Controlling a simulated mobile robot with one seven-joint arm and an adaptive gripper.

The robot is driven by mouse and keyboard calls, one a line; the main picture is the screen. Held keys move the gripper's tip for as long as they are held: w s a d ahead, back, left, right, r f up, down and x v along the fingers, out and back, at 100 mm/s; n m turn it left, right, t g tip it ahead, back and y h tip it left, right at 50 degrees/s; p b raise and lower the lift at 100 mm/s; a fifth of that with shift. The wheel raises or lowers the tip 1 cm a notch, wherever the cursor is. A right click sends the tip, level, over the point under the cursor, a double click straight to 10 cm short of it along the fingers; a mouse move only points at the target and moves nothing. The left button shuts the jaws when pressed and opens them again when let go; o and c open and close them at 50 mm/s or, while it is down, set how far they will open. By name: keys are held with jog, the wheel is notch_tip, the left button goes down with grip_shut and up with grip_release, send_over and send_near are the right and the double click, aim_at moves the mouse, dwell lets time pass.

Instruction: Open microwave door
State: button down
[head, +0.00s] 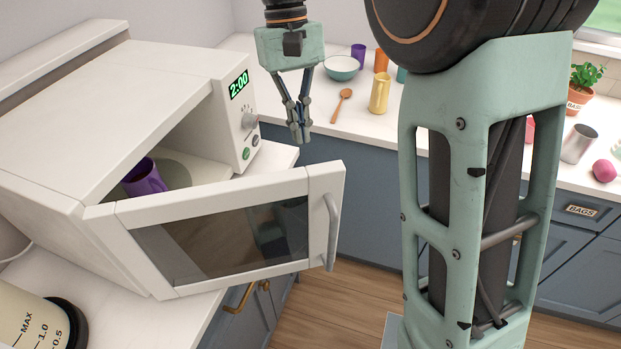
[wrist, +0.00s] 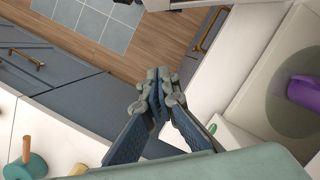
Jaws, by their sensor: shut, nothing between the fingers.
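The white microwave (head: 120,90) stands on the counter at the left in the head view. Its door (head: 230,228) is swung part way open, toward the front, with a dark window and a grey vertical handle (head: 332,232) on its right end. A purple mug (head: 145,177) is inside the cavity; it also shows in the wrist view (wrist: 304,92). My gripper (head: 300,138) is shut and empty, pointing down, right of the control panel and above and behind the door's handle end. It appears apart from the handle. In the wrist view the closed fingertips (wrist: 158,76) hang above the gap beside the counter.
A measuring jug (head: 35,318) sits at the front left. Open floor (head: 330,312) lies below the door's handle end.

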jog(key=s+d+f, duration=0.2)
jog(key=s+f, duration=0.3)
jog(key=f, duration=0.3)
jog(key=shift+s+d, duration=0.15)
jog(key=shift+s, duration=0.2)
jog(key=shift+f, duration=0.1)
jog(key=shift+s+d, duration=0.1)
